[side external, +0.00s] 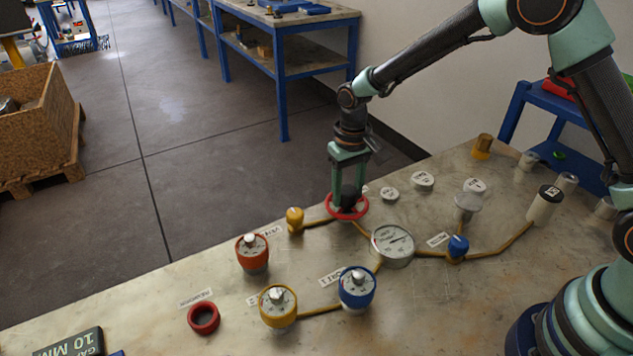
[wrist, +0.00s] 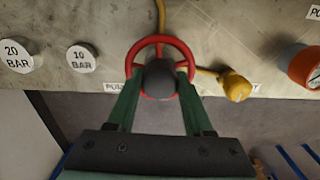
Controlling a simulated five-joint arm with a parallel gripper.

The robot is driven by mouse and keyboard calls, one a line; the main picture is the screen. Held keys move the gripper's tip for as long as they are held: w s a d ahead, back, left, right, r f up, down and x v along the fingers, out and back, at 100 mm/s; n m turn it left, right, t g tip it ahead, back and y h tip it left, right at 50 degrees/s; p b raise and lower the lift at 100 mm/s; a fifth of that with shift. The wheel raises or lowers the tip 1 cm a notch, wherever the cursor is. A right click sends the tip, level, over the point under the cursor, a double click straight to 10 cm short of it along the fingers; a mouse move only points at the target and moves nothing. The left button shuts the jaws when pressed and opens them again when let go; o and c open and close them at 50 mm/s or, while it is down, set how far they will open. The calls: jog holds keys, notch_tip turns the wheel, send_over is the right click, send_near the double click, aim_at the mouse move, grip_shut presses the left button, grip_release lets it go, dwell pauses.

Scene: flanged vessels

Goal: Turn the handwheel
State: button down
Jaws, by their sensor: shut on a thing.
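The red handwheel (side external: 347,207) sits near the far edge of the table, with a dark hub in its middle. In the wrist view the red handwheel (wrist: 161,43) shows as a ring with spokes, partly covered by the dark hub (wrist: 160,78). My gripper (side external: 348,188) points straight down over the wheel. In the wrist view the green fingers of my gripper (wrist: 160,85) lie on both sides of the dark hub, within or at the wheel's rim, and are shut on it. The exact contact points are partly hidden.
A yellow valve (side external: 295,217) stands left of the wheel, a pressure gauge (side external: 393,246) in front. Orange (side external: 252,254), yellow (side external: 278,307) and blue (side external: 357,288) vessels stand nearer. Round white weights (side external: 423,180) lie to the right. A loose red ring (side external: 203,318) lies at front left.

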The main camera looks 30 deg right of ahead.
aim_at(348, 190)
jog(key=shift+m, duration=1.1)
jog(key=shift+r, duration=0.1)
jog(key=shift+c, duration=1.4)
grip_release()
notch_tip(348, 190, up, 12)
